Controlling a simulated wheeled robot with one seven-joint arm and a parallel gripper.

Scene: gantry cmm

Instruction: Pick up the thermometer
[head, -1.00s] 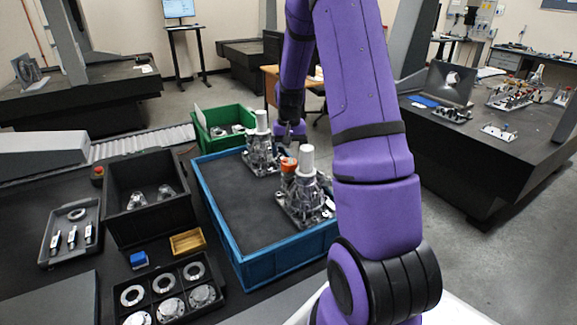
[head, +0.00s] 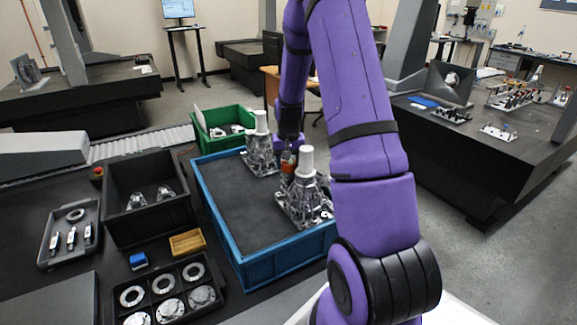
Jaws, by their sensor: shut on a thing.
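The fingers are dark and small here, and the nearer casting hides the thermometer's lower part. I cannot tell whether it is clear of the crate floor.
A metal casting with a white cylinder (head: 306,190) stands just right of my gripper, and another (head: 260,148) just left. A green bin (head: 222,122) is behind. The crate's left half is empty. Trays of parts (head: 165,290) lie at left.

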